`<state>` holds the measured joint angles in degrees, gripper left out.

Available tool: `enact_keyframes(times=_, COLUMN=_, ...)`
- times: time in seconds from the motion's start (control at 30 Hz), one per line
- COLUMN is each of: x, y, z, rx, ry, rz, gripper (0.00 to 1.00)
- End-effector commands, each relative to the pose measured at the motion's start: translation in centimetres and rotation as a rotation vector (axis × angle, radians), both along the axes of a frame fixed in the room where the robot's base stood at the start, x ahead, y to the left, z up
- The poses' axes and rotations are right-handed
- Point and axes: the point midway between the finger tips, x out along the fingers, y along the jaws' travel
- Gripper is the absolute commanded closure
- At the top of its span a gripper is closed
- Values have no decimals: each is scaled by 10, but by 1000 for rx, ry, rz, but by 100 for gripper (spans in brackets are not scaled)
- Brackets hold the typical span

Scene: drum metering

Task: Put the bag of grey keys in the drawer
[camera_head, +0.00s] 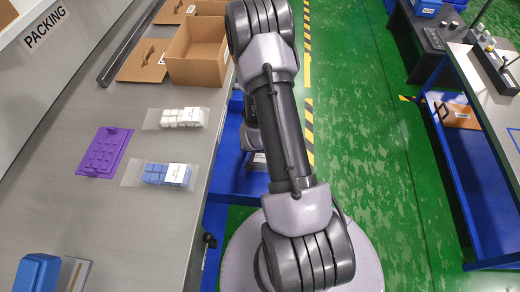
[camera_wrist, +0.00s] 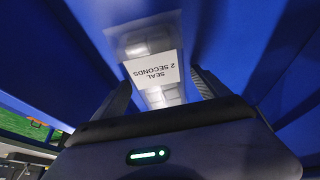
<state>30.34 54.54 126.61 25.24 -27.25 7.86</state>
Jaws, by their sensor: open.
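In the wrist view a clear bag of pale grey keys (camera_wrist: 150,40) with a white label reading "SEAL 2 SECONDS" lies inside the blue drawer (camera_wrist: 225,30). My gripper (camera_wrist: 165,90) is open, with one dark finger on each side of the bag. I cannot tell whether the fingers touch it. In the head view the blue drawer (camera_head: 218,190) is beside the bench under my arm. My arm hides most of the gripper and the bag there.
A bag of white keys (camera_head: 184,118) and a bag of blue keys (camera_head: 166,175) lie on the packing bench (camera_head: 120,235). A purple tray (camera_head: 104,152), an open cardboard box (camera_head: 198,52) and a blue container (camera_head: 38,273) are also there.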

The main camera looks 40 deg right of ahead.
Motion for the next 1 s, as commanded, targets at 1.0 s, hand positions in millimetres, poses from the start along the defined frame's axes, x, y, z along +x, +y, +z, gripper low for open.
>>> enact_keyframes(times=1.0, x=18, y=144, z=294, rx=137, ry=-164, rz=222, gripper=15)
